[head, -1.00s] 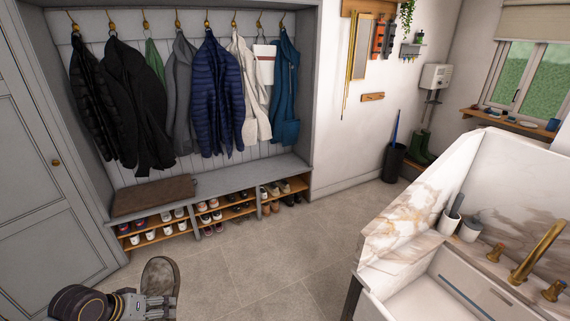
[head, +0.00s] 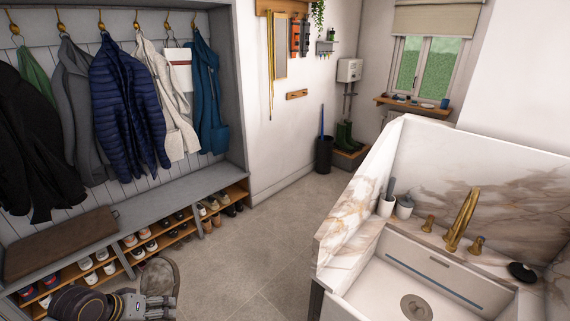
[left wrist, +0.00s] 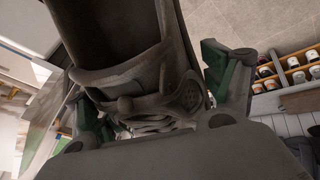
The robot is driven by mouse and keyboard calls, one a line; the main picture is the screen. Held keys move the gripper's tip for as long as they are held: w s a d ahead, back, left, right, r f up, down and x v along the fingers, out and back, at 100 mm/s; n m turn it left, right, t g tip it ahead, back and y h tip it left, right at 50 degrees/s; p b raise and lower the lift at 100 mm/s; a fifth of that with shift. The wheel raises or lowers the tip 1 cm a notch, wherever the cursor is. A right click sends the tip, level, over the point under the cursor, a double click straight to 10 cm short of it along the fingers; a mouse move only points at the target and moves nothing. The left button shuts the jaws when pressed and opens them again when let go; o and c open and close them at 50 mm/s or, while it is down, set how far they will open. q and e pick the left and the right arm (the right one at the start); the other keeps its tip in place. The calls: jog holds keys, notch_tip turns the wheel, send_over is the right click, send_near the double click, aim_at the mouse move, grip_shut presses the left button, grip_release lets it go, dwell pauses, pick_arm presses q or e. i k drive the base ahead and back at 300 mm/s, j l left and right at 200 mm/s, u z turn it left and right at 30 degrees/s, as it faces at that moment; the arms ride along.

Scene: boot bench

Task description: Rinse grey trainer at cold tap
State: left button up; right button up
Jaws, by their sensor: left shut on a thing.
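The grey trainer (head: 160,278) is at the lower left of the head view, sole side partly showing. My left gripper (head: 150,303) is shut on it and holds it in front of the shoe bench. In the left wrist view the trainer (left wrist: 130,75) fills the middle, between the green-padded fingers of my left gripper (left wrist: 150,105). The brass tap (head: 462,220) stands at the back of the white sink (head: 385,290) on the right, with a brass handle on each side. The trainer is well to the left of the sink. My right gripper is not in view.
The marble splashback (head: 345,215) rises along the sink's left side. Two small containers (head: 396,203) stand at the sink's back left corner. The shoe bench (head: 170,200) with coats above lines the left wall. The tiled floor (head: 260,255) between bench and sink is clear.

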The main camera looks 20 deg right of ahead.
aim_at(480, 240)
jog(key=i+j+z, duration=0.1)
jog(key=z, duration=0.3)
jog(key=i+j+z, duration=0.1)
jog(key=z, duration=0.35)
jog(key=i+j+z, duration=0.15)
jog(key=z, duration=0.25)
jog(key=i+j+z, duration=0.15)
jog(key=z, duration=0.2)
jog(key=i+j+z, duration=0.15)
jog(key=j+z, duration=0.2)
